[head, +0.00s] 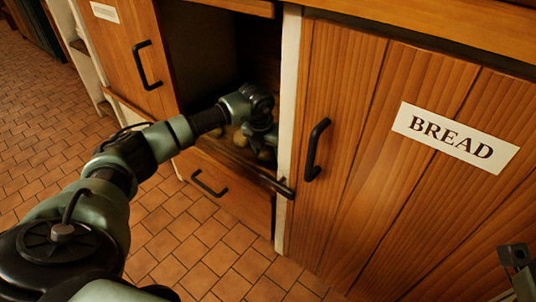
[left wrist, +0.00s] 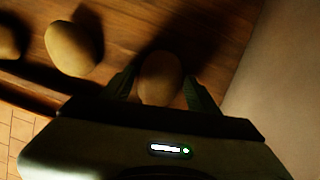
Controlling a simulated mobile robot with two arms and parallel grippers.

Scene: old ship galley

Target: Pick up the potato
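In the left wrist view a brown potato (left wrist: 159,76) lies on a wooden surface between the two fingers of my left gripper (left wrist: 161,92). The fingers stand on either side of it, with a narrow dark gap visible, and look open. A second potato (left wrist: 74,48) lies to the left and another (left wrist: 8,42) is cut by the left edge. In the head view my left arm reaches into the open cabinet, and potatoes (head: 240,138) show partly behind the gripper. A part of my right gripper (head: 516,262) shows at the lower right edge; its fingers are unclear.
A closed wooden door labelled BREAD (head: 456,137) stands right of the opening, past a pale upright post (head: 289,110). A drawer (head: 235,190) with a black handle is below. An open door (head: 128,45) is at the left. The tiled floor (head: 40,120) is clear.

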